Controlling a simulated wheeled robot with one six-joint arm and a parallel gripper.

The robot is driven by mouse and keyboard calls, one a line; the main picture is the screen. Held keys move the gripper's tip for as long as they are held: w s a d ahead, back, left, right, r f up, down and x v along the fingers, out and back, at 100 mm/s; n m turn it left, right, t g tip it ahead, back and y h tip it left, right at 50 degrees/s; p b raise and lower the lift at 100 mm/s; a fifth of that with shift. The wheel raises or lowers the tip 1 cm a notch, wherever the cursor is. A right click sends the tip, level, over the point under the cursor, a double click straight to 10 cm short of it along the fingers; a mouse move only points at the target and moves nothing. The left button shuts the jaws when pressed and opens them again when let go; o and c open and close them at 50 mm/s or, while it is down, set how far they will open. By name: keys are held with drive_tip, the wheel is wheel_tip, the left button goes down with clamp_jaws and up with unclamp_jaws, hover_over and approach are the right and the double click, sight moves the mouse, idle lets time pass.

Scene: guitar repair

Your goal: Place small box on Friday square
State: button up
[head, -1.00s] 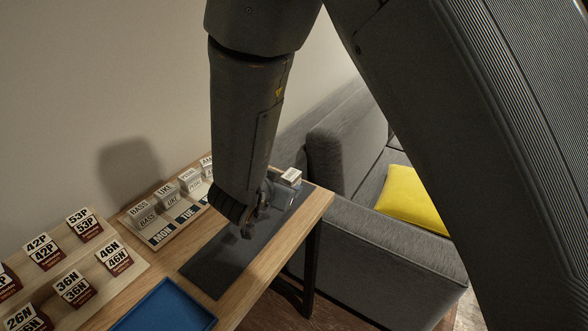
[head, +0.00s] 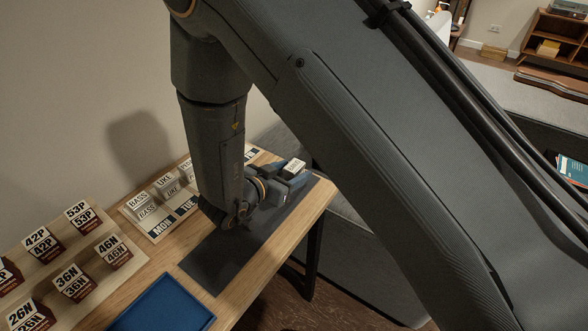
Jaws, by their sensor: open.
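A small box (head: 294,167) with a white labelled top and grey sides is at the far end of the dark mat. My gripper (head: 294,179) is low over the mat, open, with its fingers right at this box. Whether the box is between the fingers or just beyond them I cannot tell. The day board (head: 158,236) lies along the wall. Its MON and TUE squares show; my arm hides the squares further along, and I cannot make out the Friday square.
White labelled boxes, such as BASS (head: 143,207) and UKE (head: 168,181), stand on the day board. A rack (head: 94,258) of numbered boxes is at left. A blue tray (head: 165,304) lies at the front. The near part of the dark mat (head: 217,264) is clear.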

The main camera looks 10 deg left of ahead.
drive_tip(key=shift+w+d+f, duration=0.2)
drive_tip(key=shift+w+f, duration=0.05)
drive_tip(key=shift+w, duration=0.3)
drive_tip(key=c, duration=1.3)
drive_tip(key=shift+o, duration=0.2)
